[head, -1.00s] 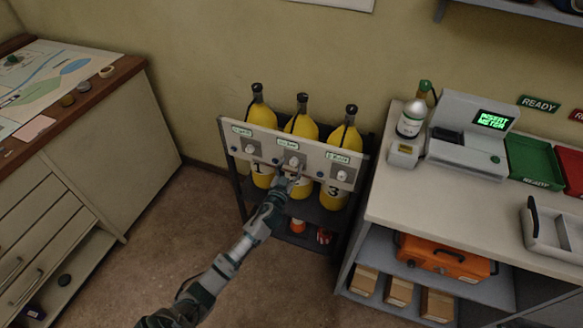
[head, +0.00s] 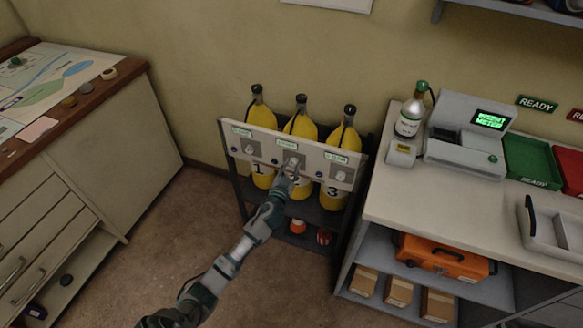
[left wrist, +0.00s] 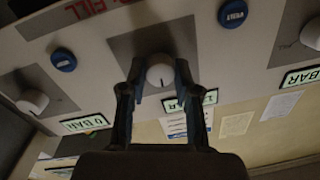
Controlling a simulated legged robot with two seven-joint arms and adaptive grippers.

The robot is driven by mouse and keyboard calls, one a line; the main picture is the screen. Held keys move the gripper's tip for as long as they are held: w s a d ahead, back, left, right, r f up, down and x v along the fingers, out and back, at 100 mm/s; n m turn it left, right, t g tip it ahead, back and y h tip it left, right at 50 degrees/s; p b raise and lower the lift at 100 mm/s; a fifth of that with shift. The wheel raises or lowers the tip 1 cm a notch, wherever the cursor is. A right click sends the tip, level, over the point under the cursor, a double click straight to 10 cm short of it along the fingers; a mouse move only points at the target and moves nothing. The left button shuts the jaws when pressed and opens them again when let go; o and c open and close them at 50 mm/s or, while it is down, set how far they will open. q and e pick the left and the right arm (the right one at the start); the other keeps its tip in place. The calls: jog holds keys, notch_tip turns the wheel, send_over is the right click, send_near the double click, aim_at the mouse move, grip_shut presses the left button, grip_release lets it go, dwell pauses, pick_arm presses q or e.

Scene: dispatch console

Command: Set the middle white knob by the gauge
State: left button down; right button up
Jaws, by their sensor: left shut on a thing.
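The middle white knob (left wrist: 161,71) sits on a grey plate of the pale panel (head: 264,150). My left gripper (head: 291,170) reaches it from below in the head view and largely hides it there. In the left wrist view the two dark fingers of this gripper (left wrist: 158,85) are shut on the knob, one on each side. The middle gauge (head: 287,145) is a small lit display above the knob in the head view. In the left wrist view, which is upside down, a finger partly covers this gauge (left wrist: 190,100), and its number is unclear. My right gripper is out of view.
A left knob (left wrist: 32,102) with a gauge (left wrist: 86,124) reading 0 BAR and a right knob (left wrist: 312,34) flank it. Blue buttons (left wrist: 63,60) sit between them. Yellow cylinders (head: 263,115) stand behind the panel. A counter (head: 400,188) stands close on the right.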

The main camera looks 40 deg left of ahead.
pick_arm(q)
jog(key=m, duration=0.6)
jog(key=shift+f, duration=0.2)
jog(key=m, duration=0.5)
jog(key=shift+a+f+t+p, duration=0.1)
jog(key=shift+t+p, duration=0.2)
jog(key=shift+p, duration=0.1)
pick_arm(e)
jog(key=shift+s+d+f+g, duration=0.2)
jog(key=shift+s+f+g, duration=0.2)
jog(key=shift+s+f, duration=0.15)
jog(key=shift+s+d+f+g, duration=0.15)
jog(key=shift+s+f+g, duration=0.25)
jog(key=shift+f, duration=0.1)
pick_arm(q)
jog(key=shift+s, duration=0.1)
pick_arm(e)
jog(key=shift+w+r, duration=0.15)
pick_arm(q)
jog(key=c, duration=1)
grip_release()
jog(key=shift+o, duration=0.9)
jog(key=shift+a, duration=0.1)
jog(key=v, duration=1.1)
jog(key=shift+s, duration=0.4)
jog(key=shift+f, duration=0.1)
